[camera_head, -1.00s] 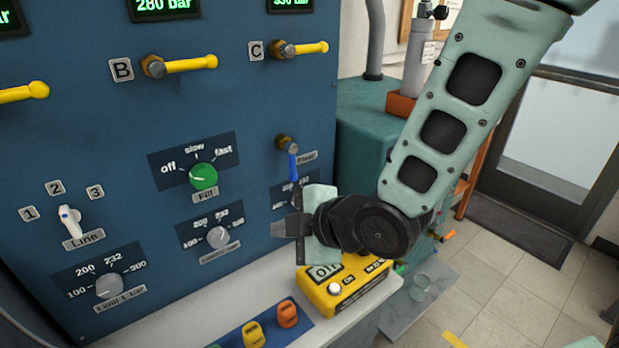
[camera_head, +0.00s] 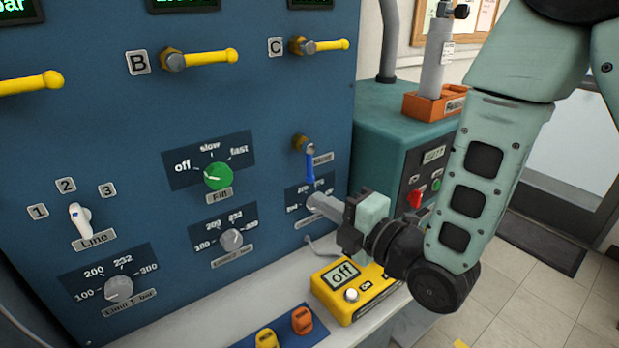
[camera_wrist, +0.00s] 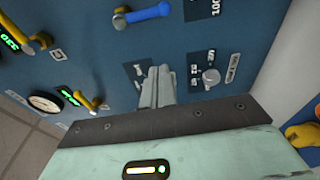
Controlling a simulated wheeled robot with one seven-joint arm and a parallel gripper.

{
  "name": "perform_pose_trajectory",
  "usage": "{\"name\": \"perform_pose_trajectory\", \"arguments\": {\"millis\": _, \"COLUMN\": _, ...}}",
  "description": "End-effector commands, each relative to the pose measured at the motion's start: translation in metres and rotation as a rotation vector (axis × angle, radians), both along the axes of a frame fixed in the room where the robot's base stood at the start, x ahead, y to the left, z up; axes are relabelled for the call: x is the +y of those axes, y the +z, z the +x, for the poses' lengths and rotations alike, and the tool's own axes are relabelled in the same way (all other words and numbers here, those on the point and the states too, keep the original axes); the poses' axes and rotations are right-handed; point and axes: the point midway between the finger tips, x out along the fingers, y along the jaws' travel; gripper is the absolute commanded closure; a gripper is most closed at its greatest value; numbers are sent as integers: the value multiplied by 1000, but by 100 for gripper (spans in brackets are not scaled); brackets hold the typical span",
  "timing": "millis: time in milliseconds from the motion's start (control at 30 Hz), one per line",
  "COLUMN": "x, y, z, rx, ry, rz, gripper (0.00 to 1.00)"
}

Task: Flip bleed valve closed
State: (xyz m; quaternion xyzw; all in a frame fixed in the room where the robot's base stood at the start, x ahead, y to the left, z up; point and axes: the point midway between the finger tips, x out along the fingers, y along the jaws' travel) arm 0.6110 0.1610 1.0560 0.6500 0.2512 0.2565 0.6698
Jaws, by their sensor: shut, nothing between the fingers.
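The bleed valve is a blue lever (camera_head: 310,165) on a brass stem, hanging straight down on the right part of the blue panel. Its label is small and partly hard to read. The lever also shows at the top of the wrist view (camera_wrist: 150,12), apart from the fingers. My gripper (camera_head: 316,202) is just below the lever's lower end, pointing toward the panel. In the wrist view its grey fingers (camera_wrist: 158,85) are shut together and empty. They cover part of a dial on the panel.
A yellow box (camera_head: 352,294) with an "off" display stands on the ledge below my gripper. A green fill knob (camera_head: 218,177) and yellow levers B (camera_head: 205,58) and C (camera_head: 325,46) are on the panel. A teal machine (camera_head: 393,130) stands to the right.

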Motion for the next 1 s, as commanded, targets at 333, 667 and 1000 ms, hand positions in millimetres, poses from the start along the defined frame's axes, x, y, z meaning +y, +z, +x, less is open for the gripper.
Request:
{"name": "perform_pose_trajectory", "arguments": {"millis": 333, "x": 24, "y": 3, "z": 27, "rx": 0, "ry": 1, "rz": 1, "gripper": 100}}
{"name": "perform_pose_trajectory", "arguments": {"millis": 667, "x": 69, "y": 3, "z": 77, "rx": 2, "ry": 0, "rz": 2, "gripper": 100}}
{"name": "perform_pose_trajectory", "arguments": {"millis": 1000, "x": 32, "y": 2, "z": 89, "rx": 2, "ry": -1, "rz": 1, "gripper": 100}}
